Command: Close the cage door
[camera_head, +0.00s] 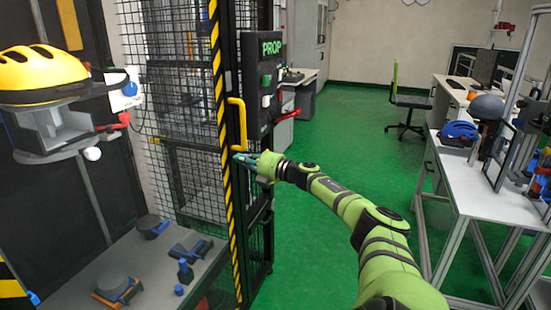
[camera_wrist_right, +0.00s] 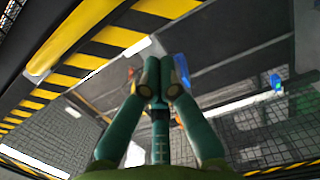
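The cage door's yellow-and-black striped edge (camera_head: 221,95) stands upright left of centre in the head view, with dark wire mesh beside it. The cage interior shows openly to its left. A yellow handle (camera_head: 240,125) is on a black upright beside the stripes; it also shows at upper left in the wrist view (camera_wrist_right: 65,45). My right gripper (camera_head: 243,158) is just below the handle, close to the striped edge. Its teal fingers (camera_wrist_right: 161,72) are together with nothing visible between them, apart from the handle. I cannot tell whether they touch the door. My left gripper is out of view.
A yellow helmet (camera_head: 40,68) sits on a grey holder inside the cage, above a grey base (camera_head: 75,276) with several dark and blue parts. A dark control box (camera_head: 263,85) stands right of the handle. Green floor (camera_head: 345,125) is open up to a white workbench (camera_head: 480,190).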

